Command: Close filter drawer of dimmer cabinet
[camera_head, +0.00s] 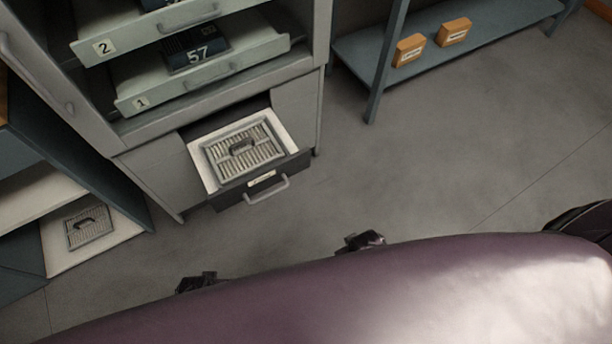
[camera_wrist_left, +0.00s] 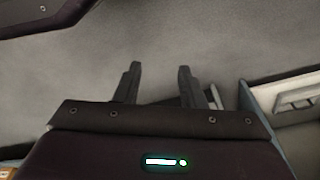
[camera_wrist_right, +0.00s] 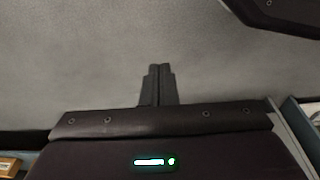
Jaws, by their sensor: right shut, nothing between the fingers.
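The filter drawer (camera_head: 262,190) at the bottom of the grey dimmer cabinet (camera_head: 160,163) is pulled out. A grey slatted filter with a handle (camera_head: 244,152) lies in it. The drawer front is dark, with a label and a looped pull handle (camera_head: 267,190). My left gripper (camera_wrist_left: 158,82) is open and empty over the floor; its tip also shows in the head view (camera_head: 197,282), below and left of the drawer. My right gripper (camera_wrist_right: 158,82) is shut and empty; its tip shows in the head view (camera_head: 361,241), below and right of the drawer. Both are apart from the drawer.
Shelf trays numbered 1 and 2 (camera_head: 205,75) stick out above the drawer. A second filter (camera_head: 88,228) lies on a low shelf at the left. A blue-grey rack (camera_head: 480,28) with two orange boxes stands at the back right. The floor before the drawer is clear.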

